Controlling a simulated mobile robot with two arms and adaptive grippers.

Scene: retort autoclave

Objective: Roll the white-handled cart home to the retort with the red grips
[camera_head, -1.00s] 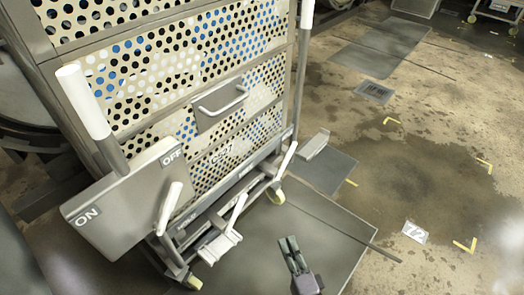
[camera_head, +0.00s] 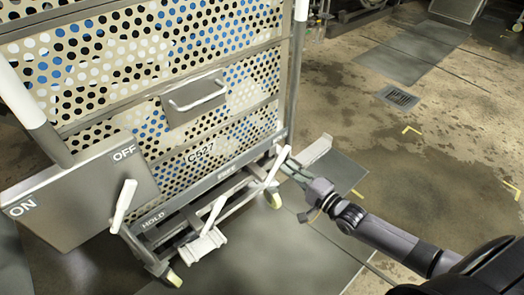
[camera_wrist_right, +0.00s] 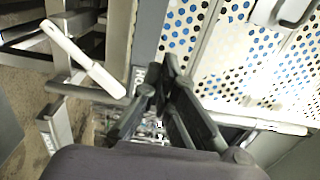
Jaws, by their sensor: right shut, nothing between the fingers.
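The cart (camera_head: 185,194) stands in front of me, with spotted perforated panels, a drawer-like handle (camera_head: 196,93) and the label C527. White grips top its left post (camera_head: 20,92) and right post (camera_head: 301,10). White levers stand at its lower left (camera_head: 124,205) and lower right (camera_head: 278,160), with a pedal (camera_head: 205,245) low between them. My right gripper (camera_head: 288,168) is shut and empty, close beside the lower right lever; contact is unclear. In the right wrist view its fingers (camera_wrist_right: 174,76) point at the cart frame. My left gripper and any red grips are not in view.
A grey plate marked ON and OFF (camera_head: 85,190) is at the cart's left. Small casters (camera_head: 273,198) carry the cart. Floor to the right is open, with a drain (camera_head: 398,97), yellow corner marks (camera_head: 412,131) and dark floor plates (camera_head: 388,63).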

